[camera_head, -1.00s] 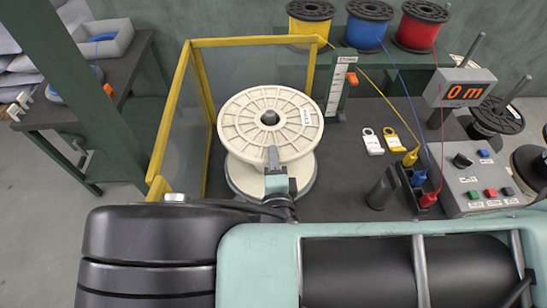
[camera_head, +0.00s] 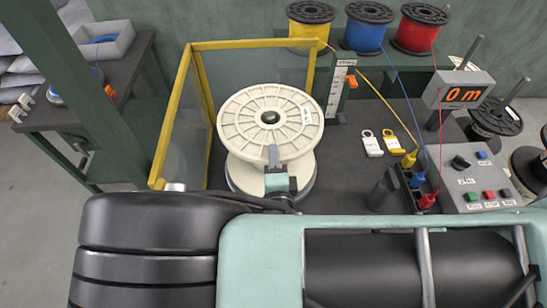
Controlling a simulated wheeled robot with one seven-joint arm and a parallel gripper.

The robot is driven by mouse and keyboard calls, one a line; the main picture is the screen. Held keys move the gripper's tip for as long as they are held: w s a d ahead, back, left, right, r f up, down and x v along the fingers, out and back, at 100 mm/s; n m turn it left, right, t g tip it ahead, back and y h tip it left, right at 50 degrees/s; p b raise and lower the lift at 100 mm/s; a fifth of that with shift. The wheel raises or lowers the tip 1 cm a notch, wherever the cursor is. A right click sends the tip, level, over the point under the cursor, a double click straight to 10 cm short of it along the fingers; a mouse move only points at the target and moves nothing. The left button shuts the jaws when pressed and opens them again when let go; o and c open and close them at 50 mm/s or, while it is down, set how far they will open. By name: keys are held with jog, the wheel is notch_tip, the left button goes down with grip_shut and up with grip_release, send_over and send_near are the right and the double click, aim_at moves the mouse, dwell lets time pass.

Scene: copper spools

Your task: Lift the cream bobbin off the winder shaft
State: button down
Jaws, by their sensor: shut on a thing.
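The cream bobbin (camera_head: 245,137) is upright, with its ribbed top flange facing up and a white label on its right side. Its centre hole is dark, and no shaft tip stands out above the flange. My gripper (camera_head: 273,158) is shut on the near rim of the bobbin's top flange. The shaft and the bobbin's underside are hidden, so I cannot tell how much shaft is still inside.
A yellow-framed clear guard (camera_head: 168,115) stands close on the left and behind. Yellow (camera_head: 311,32), blue (camera_head: 363,38) and red (camera_head: 415,38) wire spools sit at the back. The control box (camera_head: 477,180) and length display (camera_head: 460,92) are right. Free bench (camera_head: 345,180) lies right of the bobbin.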

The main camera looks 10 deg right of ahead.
notch_tip(320, 180, up, 24)
jog(key=p, duration=1.2)
jog(key=shift+p, duration=0.3)
dwell(0.5)
